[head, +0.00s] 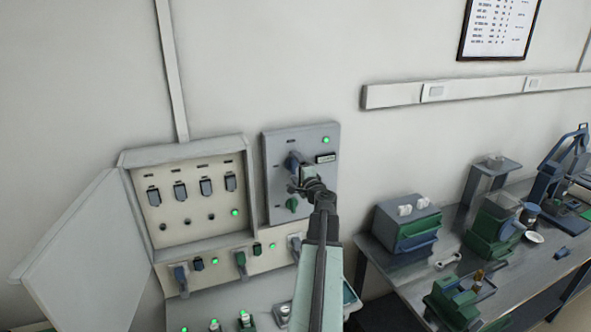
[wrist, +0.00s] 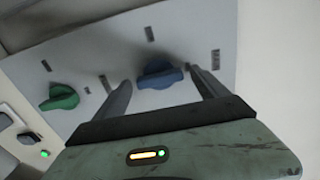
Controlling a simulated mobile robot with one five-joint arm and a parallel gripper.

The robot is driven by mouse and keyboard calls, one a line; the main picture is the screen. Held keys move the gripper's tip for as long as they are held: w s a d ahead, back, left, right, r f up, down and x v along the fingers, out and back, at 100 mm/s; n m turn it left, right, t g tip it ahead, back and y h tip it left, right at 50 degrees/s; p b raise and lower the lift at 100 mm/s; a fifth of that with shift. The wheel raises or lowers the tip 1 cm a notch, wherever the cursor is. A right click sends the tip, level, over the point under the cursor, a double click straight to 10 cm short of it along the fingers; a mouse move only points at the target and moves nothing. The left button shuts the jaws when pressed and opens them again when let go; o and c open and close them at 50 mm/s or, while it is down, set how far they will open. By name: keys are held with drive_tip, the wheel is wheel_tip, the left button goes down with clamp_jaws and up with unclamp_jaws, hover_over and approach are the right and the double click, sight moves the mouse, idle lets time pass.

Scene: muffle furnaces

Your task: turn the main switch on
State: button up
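A grey switch panel (head: 274,150) on the wall carries a blue rotary knob (head: 292,160) above a green rotary knob (head: 292,204). The labels are too small to read, so I cannot tell from them which knob is the main switch. In the wrist view, the blue knob (wrist: 160,75) shows between the two fingertips of my gripper (wrist: 160,82). The fingers are apart, one on each side of the knob, with gaps visible. The green knob (wrist: 59,97) lies left of the left finger. In the head view, my gripper (head: 305,183) partly covers the panel.
A green lamp (head: 325,140) glows at the panel's upper right. Left of it is an open switch box (head: 186,150) with its door (head: 75,250) swung left. More knobs and lit lamps sit below. A bench (head: 398,270) with several devices stands right.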

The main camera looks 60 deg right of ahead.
drive_tip(key=v, duration=0.7)
drive_tip(key=shift+s+a, duration=0.2)
drive_tip(key=shift+s, duration=0.15)
